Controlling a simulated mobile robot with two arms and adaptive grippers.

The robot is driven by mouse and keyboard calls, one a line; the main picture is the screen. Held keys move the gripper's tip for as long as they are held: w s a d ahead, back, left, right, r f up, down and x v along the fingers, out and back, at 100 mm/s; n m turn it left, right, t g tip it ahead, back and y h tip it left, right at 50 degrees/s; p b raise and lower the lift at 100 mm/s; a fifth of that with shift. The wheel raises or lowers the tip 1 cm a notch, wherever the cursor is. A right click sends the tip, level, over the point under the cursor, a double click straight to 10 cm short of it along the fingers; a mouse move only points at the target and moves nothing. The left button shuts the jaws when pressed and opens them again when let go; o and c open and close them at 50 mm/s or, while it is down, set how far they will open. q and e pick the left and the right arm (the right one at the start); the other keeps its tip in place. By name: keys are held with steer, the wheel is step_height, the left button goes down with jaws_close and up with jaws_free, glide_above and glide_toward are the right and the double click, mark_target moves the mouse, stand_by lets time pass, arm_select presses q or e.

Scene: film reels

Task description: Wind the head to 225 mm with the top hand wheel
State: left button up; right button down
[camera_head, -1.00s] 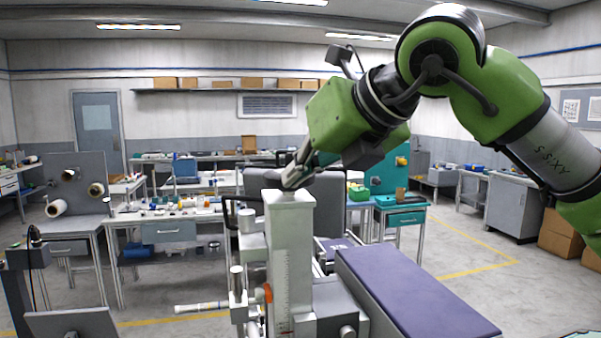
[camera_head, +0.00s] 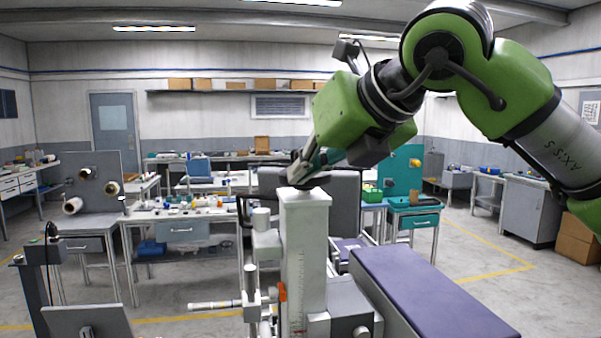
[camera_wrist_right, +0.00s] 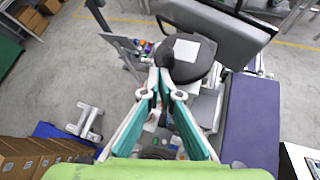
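The pale column (camera_head: 303,235) stands in the middle of the head view with a scale whose marks are too small to read. An orange pointer (camera_head: 282,291) sits low on its left side. The dark top hand wheel (camera_head: 313,182) lies on the column's top, partly hidden by my right gripper (camera_head: 297,178). In the right wrist view the wheel (camera_wrist_right: 200,66) is a black disc with an upright black knob (camera_wrist_right: 166,52). The teal fingers of my right gripper (camera_wrist_right: 162,75) come together at that knob and appear shut on it. My left gripper is not in view.
A purple-topped bench (camera_head: 435,295) extends right of the column. A dark grey panel (camera_head: 335,205) stands behind it. Workbenches with small items (camera_head: 180,220) stand to the left. A horizontal handle (camera_head: 215,304) sticks out left, low down. Open floor (camera_head: 470,240) lies at the right.

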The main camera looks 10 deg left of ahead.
mark_target(313, 181)
steer(key=shift+w+d+f+b, duration=0.15)
steer(key=shift+d+b, duration=0.25)
steer(key=shift+d, duration=0.9)
steer(key=shift+s+d+f+b, duration=0.1)
steer(key=shift+d+b, duration=0.3)
steer(key=shift+d, duration=0.9)
steer(key=shift+w+a, duration=0.2)
steer(key=shift+w+a+p, duration=0.35)
steer(key=shift+w, duration=0.05)
steer(key=shift+s+a, duration=0.1)
steer(key=shift+a, duration=0.05)
steer(key=shift+s+a, duration=0.25)
steer(key=shift+a, duration=0.15)
steer(key=shift+r, duration=0.1)
